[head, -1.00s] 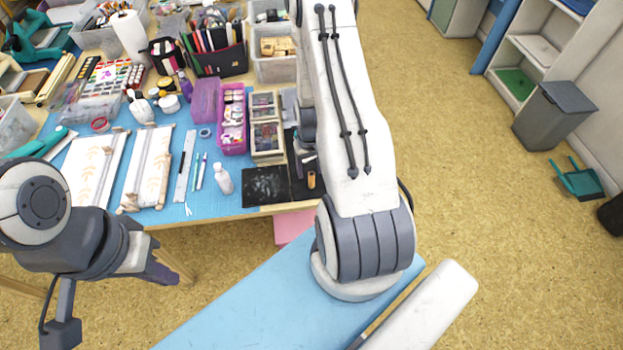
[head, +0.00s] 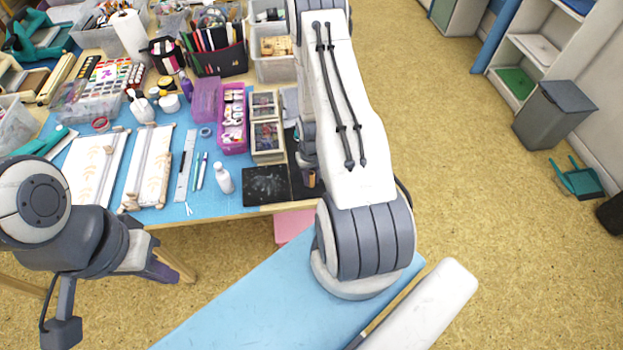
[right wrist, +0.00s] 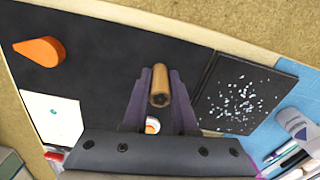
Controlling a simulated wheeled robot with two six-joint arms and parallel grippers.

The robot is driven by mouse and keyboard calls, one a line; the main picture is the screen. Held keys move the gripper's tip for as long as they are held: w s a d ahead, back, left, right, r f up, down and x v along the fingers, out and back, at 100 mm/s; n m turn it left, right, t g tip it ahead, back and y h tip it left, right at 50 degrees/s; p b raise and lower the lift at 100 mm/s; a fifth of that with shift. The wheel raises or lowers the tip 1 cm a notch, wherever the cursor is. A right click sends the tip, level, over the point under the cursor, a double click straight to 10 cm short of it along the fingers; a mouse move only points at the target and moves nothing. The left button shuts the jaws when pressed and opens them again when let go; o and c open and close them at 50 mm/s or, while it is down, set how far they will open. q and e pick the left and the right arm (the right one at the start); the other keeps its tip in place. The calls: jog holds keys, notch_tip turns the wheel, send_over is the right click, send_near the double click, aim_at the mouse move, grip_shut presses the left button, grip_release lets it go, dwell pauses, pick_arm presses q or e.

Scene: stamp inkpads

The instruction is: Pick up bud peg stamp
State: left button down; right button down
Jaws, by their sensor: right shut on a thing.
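The wooden peg stamp (right wrist: 161,82) stands between my right gripper's purple fingers in the right wrist view, with a dark patterned end showing. The patterned end is too small to identify surely as a bud. My right gripper (right wrist: 158,92) is shut on this peg, over the black mat (right wrist: 110,50). In the head view, my right arm mostly hides this gripper and the peg. My left gripper (head: 160,270) hangs in front of the table at lower left, away from the stamp; its finger gap is unclear.
An orange teardrop-shaped piece (right wrist: 40,51) and a white printed card (right wrist: 55,120) are on the mat's left in the wrist view. A speckled black square (head: 266,185) and white bottle (head: 224,178) are nearby. Boxes and tools crowd the table behind.

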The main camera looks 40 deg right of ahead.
aim_at(311, 173)
jog(key=shift+r, duration=0.15)
jog(key=shift+r, duration=0.3)
notch_tip(311, 173, up, 3)
jog(key=shift+w+r, duration=0.1)
jog(key=s+d+r+b, duration=0.1)
jog(key=s+d+r, duration=0.1)
jog(key=s, duration=0.3)
jog(key=s+d+r+b, duration=0.1)
jog(key=s+d+r, duration=0.1)
jog(key=s+r, duration=0.3)
jog(key=shift+s+d, duration=0.3)
jog(key=shift+s, duration=0.15)
